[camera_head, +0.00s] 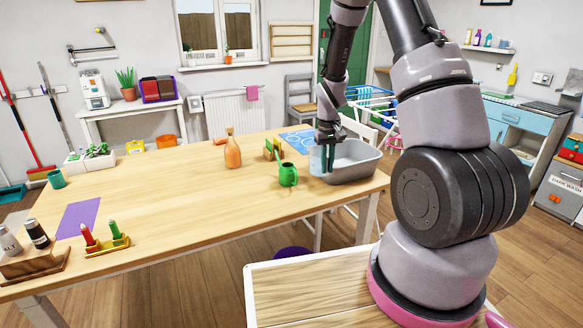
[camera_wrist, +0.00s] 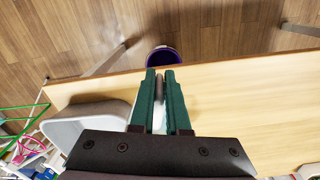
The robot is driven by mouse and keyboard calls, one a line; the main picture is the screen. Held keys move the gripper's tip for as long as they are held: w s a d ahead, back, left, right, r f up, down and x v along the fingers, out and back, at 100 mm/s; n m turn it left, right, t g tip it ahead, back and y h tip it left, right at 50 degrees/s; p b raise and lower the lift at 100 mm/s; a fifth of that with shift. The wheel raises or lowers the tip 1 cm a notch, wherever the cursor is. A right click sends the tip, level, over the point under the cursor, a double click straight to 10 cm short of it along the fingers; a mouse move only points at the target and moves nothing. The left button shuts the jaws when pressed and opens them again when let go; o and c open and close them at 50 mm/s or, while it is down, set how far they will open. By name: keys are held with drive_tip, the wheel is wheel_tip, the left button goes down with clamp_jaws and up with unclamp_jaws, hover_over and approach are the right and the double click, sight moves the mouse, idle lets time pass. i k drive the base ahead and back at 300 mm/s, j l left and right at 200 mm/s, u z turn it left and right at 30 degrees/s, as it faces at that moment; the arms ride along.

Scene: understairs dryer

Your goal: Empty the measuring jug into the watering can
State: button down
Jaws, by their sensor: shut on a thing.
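The measuring jug (camera_head: 316,160) is a pale blue, see-through vessel at the front left of the grey basin. My gripper (camera_head: 328,150) points down and is shut on it, seemingly at its handle side; the jug looks about upright. In the wrist view my gripper (camera_wrist: 160,78) has its two green fingers on a dark grey piece, with a whitish part of the jug (camera_wrist: 159,122) between them. The green watering can (camera_head: 288,176) stands on the table just left of the jug, apart from it. The jug's contents cannot be made out.
The grey basin (camera_head: 362,172) stands right of the jug, near the table's right end. A purple bucket (camera_wrist: 162,55) is on the floor. The table's front middle (camera_head: 200,205) is clear.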

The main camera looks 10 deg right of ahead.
sight(288, 176)
drive_tip(key=i+l+u, duration=0.1)
drive_tip(key=i+u, duration=0.3)
drive_tip(key=i, duration=0.55)
